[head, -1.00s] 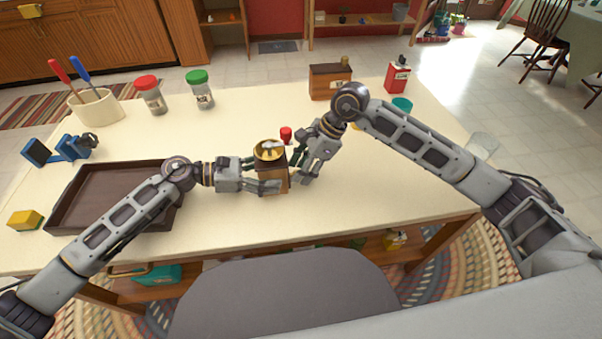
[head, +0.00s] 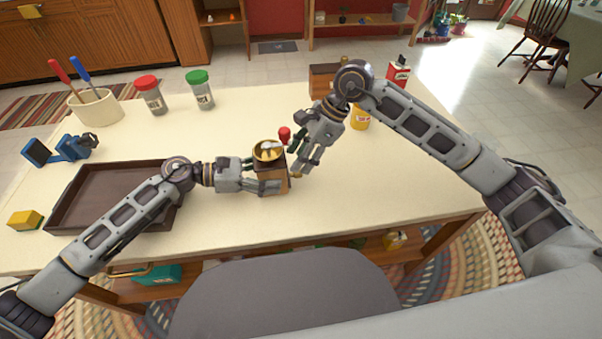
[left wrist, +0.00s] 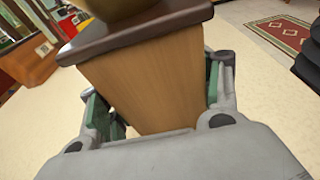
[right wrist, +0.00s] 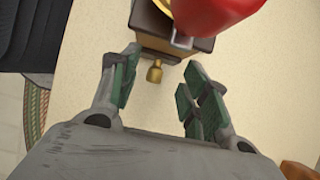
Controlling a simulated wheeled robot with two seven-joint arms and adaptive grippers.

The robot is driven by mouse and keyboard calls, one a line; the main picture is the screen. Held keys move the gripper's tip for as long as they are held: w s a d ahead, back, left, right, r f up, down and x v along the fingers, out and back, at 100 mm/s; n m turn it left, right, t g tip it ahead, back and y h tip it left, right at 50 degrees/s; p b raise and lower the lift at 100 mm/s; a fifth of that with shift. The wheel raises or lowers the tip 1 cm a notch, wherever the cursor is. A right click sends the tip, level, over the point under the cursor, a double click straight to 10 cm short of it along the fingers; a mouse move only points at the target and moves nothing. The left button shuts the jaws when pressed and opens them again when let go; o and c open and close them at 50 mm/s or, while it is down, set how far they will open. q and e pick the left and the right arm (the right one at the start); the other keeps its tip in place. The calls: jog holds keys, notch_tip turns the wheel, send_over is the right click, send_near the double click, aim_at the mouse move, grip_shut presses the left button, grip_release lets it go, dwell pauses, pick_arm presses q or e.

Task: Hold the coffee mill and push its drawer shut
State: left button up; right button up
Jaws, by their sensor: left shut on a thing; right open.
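The coffee mill (head: 271,174) stands on the table, with a wooden body, a brass bowl top and a red crank knob (head: 285,134). My left gripper (head: 273,180) is shut on its body; the left wrist view shows the wooden body (left wrist: 150,85) between the fingers. My right gripper (head: 301,165) is open, just right of the mill. In the right wrist view the drawer's brass knob (right wrist: 155,72) lies ahead between the spread fingers, apart from them. The drawer front is mostly hidden under the mill's dark top edge, so I cannot tell exactly how far it sticks out.
A dark brown tray (head: 68,207) lies to the left. Two jars with red (head: 151,97) and green lids (head: 201,92), a utensil crock (head: 97,108) and a blue device (head: 58,149) stand behind.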

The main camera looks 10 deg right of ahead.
dwell(0.4)
pick_arm(q)
jog(key=o, duration=1.1)
jog(key=shift+a, duration=0.1)
jog(key=shift+v, duration=5.9)
jog(key=shift+w, duration=0.1)
